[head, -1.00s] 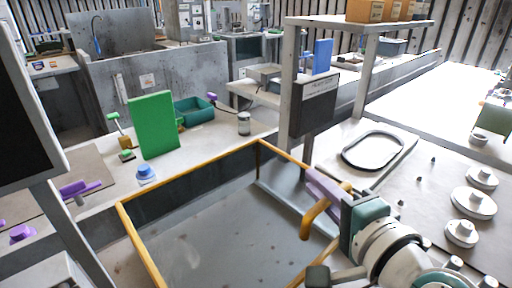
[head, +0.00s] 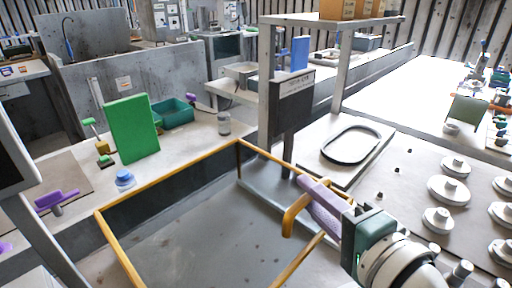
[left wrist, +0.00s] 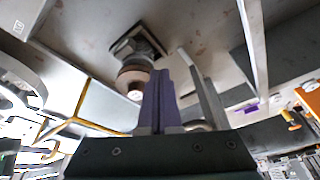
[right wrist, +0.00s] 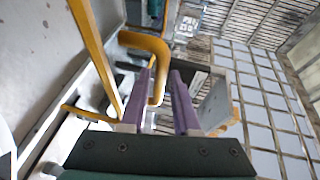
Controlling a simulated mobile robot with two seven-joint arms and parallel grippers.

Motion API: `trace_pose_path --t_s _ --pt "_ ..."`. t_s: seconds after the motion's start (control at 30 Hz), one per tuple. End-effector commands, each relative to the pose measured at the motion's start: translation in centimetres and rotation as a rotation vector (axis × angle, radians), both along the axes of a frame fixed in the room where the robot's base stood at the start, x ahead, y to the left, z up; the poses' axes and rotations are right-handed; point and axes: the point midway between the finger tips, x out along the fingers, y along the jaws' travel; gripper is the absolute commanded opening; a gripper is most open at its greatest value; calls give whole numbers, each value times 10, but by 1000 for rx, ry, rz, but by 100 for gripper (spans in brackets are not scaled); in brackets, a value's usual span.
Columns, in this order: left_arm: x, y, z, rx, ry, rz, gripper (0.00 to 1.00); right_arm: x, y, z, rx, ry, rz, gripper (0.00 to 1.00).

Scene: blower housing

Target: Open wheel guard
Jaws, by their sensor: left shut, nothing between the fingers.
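The wheel guard looks like a yellow-framed, see-through cover (head: 165,207) in front of me. A bent yellow handle (head: 293,216) stands at its right side, and it also shows in the right wrist view (right wrist: 152,42). My right gripper (head: 318,197) is at this handle. In the right wrist view, its purple fingers (right wrist: 161,80) are apart, with one handle leg appearing between them. Whether both fingers touch it is unclear. My left gripper (left wrist: 159,78) is shut and empty in the left wrist view, outside the head view.
A grey post with a dark sign (head: 291,98) stands behind the handle. An oval ring (head: 351,143) and several round knobbed parts (head: 449,189) lie on the right table. A green panel (head: 132,130) and a blue knob (head: 124,178) stand on the left bench.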

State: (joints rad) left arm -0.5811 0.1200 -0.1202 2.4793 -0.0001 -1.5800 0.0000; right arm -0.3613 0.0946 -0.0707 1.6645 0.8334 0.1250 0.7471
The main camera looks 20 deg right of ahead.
Motion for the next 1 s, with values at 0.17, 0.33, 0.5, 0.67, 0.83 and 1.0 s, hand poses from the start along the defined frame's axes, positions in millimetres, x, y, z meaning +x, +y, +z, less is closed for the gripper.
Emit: trace_pose_path --t_s 0.17,0.33,0.5,0.67,0.83,1.0 --pt "0 0 0 0 -1 0 0 -34 1 5 0 3 2 30" --pt "0 0 -2 0 -1 0 0 -51 1 9 0 0 1 30" --pt "0 0 -2 0 -1 0 0 -56 1 11 0 -1 1 30" --pt "0 0 -2 0 -1 0 0 -55 1 11 0 -1 1 30" --pt "1 0 -2 0 -2 0 0 -55 1 10 0 -1 1 30" --pt "1 0 -1 0 -3 0 0 -55 1 10 0 -1 1 30"
